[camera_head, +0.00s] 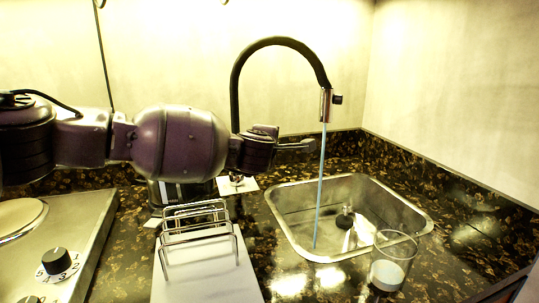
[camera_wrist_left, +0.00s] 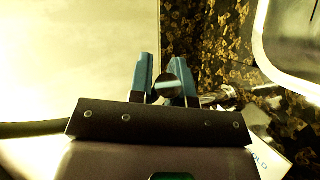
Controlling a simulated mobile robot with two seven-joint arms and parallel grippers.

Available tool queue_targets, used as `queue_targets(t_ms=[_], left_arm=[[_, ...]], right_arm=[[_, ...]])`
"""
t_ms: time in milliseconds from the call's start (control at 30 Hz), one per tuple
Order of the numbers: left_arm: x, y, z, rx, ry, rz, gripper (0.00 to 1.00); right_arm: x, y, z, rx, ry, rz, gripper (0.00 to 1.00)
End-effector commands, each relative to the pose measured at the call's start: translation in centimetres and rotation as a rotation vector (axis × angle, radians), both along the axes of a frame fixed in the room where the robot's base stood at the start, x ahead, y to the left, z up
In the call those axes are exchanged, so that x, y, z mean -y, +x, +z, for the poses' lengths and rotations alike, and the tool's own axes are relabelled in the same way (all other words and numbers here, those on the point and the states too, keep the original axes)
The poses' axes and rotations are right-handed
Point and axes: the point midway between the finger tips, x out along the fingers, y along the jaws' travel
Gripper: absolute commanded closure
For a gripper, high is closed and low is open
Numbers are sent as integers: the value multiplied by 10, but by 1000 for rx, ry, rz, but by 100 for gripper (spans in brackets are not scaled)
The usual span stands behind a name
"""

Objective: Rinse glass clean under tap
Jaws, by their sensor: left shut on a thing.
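A black gooseneck tap (camera_head: 278,42) arches over the metal sink (camera_head: 425,222). A thin blue stream of water (camera_head: 320,185) falls from its spout into the basin. My left gripper (camera_head: 268,143) is beside the tap's base, shut on the tap's metal lever (camera_head: 297,146). In the left wrist view its blue fingers (camera_wrist_left: 165,78) close around a round metal end of the lever (camera_wrist_left: 228,97). A clear glass (camera_head: 392,262) with a whitish lower part stands upright on the counter at the sink's front right corner, apart from the stream. My right gripper is not in view.
A wire rack (camera_head: 200,230) on a white board (camera_head: 205,275) stands left of the sink. A hob (camera_head: 80,225) with a black knob (camera_head: 56,261) is at the far left. A dark object (camera_head: 345,217) lies in the basin. Walls close off the back and right.

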Motion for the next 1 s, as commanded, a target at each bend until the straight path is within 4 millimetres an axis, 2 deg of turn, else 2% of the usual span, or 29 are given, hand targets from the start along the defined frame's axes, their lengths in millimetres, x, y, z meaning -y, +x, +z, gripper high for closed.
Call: queue_targets(t_ms=[33,967,1000], left_arm=[[4,-1,-17,-23,-7,-19,100],[-1,-7,-6,-5,1,-103,100],[-1,-7,-6,-5,1,-103,81]], right_arm=[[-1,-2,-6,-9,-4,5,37],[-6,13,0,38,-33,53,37],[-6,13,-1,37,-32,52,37]])
